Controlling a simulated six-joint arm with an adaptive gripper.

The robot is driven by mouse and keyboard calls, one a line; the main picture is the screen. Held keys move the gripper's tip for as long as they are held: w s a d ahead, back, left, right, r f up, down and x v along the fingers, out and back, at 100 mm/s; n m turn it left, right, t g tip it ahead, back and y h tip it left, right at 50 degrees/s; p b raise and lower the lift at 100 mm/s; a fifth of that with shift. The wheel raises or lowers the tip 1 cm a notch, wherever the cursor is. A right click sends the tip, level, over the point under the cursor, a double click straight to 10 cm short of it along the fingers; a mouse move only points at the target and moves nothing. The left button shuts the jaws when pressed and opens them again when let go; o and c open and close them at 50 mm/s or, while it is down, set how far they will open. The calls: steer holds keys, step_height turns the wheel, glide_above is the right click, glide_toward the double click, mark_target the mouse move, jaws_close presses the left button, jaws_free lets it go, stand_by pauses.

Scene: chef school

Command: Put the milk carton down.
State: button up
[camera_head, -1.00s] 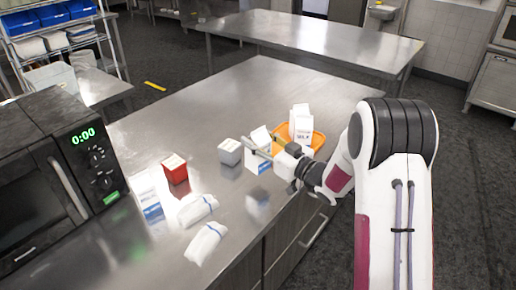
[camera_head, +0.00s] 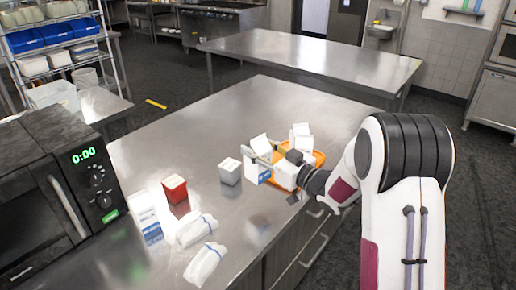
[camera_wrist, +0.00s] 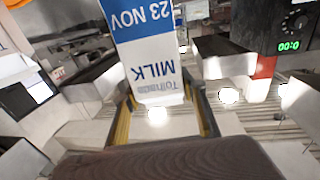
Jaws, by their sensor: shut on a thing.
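My gripper (camera_head: 262,158) is shut on a white and blue milk carton (camera_head: 258,174), which stands roughly upright between the fingers. In the wrist view the carton (camera_wrist: 152,55) sits between the two fingers, with its "MILK" and "23 NOV" print upside down in the picture. In the head view the held carton is over the steel table (camera_head: 225,115), just left of the orange tray (camera_head: 319,158). I cannot tell whether its bottom touches the table. Other white cartons (camera_head: 300,138) stand on the tray, partly behind my gripper.
A grey-white box (camera_head: 229,171) and a red box (camera_head: 174,189) stand left of the held carton. Another milk carton (camera_head: 146,216) stands beside the microwave (camera_head: 60,185). Two white packets (camera_head: 200,244) lie near the front. The table's far part is clear.

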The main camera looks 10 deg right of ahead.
steer(key=shift+f, duration=0.1)
steer(key=shift+f, duration=0.2)
steer(key=shift+w, duration=0.3)
steer(key=w+d+r+m+t+h, duration=0.1)
steer(key=w+d+h, duration=0.1)
steer(key=w, duration=0.4)
steer(key=w+d+r+m+t+h, duration=0.1)
steer(key=w+d, duration=0.3)
steer(key=w, duration=0.2)
steer(key=shift+w+d+m+h, duration=0.3)
steer(key=shift+w+d+h, duration=0.1)
steer(key=shift+r, duration=0.1)
step_height(320, 180, down, 6)
steer(key=shift+f, duration=0.25)
